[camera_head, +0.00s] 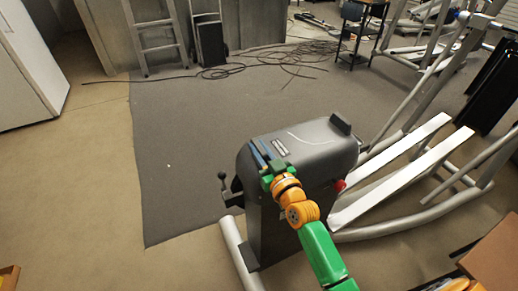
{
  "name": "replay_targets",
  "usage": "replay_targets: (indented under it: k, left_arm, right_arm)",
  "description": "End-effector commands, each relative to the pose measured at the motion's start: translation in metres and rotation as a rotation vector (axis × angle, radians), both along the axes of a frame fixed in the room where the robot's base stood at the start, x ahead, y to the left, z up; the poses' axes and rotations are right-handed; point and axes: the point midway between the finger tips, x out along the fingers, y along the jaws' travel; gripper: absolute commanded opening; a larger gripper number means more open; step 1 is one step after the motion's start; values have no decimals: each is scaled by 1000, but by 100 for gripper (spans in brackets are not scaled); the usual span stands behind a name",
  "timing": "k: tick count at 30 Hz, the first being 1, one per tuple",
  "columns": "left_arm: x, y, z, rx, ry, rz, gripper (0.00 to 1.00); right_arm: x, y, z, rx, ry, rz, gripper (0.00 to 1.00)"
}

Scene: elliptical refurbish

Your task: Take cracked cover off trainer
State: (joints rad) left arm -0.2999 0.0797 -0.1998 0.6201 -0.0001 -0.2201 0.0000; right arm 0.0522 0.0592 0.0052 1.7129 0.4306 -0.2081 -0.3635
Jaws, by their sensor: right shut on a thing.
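The trainer (262,228) is a dark grey elliptical machine standing upright near the middle of the head view. Its grey top cover (318,136) sits on the housing, and a pale curved line like a crack runs across it. My right gripper (265,153) is at the left part of the cover and shut on its edge. The fingers and green gripper body hide the exact contact. The cover looks seated on the housing; I cannot tell whether any gap is under it. My left gripper is out of view.
White pedal rails (405,165) extend right from the trainer. A pale base tube (238,255) lies at its front left. Loose black cables (290,60) lie on the grey mat (180,150) near a ladder (158,42). A black cart (357,35) stands behind. The mat's left part is clear.

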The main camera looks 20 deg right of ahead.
Motion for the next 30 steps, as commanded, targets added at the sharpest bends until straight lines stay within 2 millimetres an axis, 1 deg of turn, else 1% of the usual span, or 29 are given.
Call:
replay_targets:
  k: [17,30]
  left_arm:
    - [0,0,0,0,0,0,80]
    - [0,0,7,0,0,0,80]
  right_arm:
    - [0,0,0,0,1,0,0]
    - [0,0,8,-4,-5,-1,0]
